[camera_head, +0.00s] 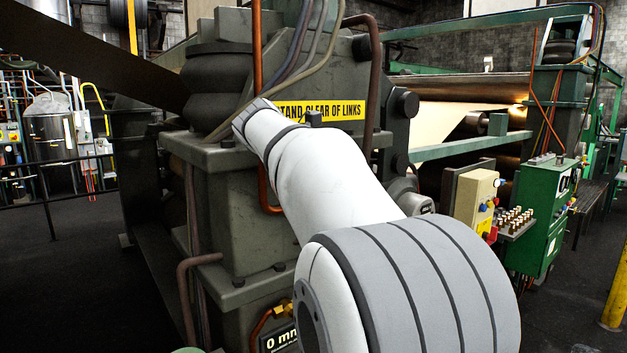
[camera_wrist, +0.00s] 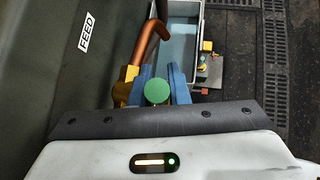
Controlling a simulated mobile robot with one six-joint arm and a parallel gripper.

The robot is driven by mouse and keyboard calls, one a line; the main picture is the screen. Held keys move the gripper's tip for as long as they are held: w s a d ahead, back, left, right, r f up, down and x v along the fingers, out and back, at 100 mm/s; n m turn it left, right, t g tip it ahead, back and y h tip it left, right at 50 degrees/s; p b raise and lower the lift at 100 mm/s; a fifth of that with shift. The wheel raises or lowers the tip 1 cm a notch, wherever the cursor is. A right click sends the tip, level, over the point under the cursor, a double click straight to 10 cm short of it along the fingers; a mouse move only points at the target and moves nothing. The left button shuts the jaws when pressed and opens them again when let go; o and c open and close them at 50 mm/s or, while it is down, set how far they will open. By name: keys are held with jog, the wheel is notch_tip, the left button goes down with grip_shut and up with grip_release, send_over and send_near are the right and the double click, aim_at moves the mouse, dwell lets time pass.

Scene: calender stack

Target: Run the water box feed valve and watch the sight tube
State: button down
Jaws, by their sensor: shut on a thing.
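In the wrist view, my gripper (camera_wrist: 160,76) has its blue fingers closed on a round green valve knob (camera_wrist: 157,91). A brass valve body (camera_wrist: 124,85) sits just left of the fingers, and a copper pipe (camera_wrist: 148,42) bends up from it. A FEED label (camera_wrist: 90,32) is on the dark green wall to the left. Beyond the fingers is an open box with pale blue-grey walls (camera_wrist: 180,45), likely the water box. I cannot make out a sight tube or a water level. In the head view my arm hides the gripper; a brass fitting (camera_head: 283,308) shows beside it.
A beige control box (camera_head: 474,200) and a green cabinet (camera_head: 545,225) stand right. Small yellow parts (camera_wrist: 207,46) lie right of the box.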

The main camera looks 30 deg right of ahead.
jog(key=shift+d+y, duration=0.15)
jog(key=shift+y, duration=0.25)
jog(key=c, duration=1.4)
grip_release()
jog(key=b+v, duration=0.1)
jog(key=v, duration=0.6)
jog(key=shift+a+r, duration=0.25)
jog(key=shift+a, duration=0.05)
jog(key=shift+c, duration=0.2)
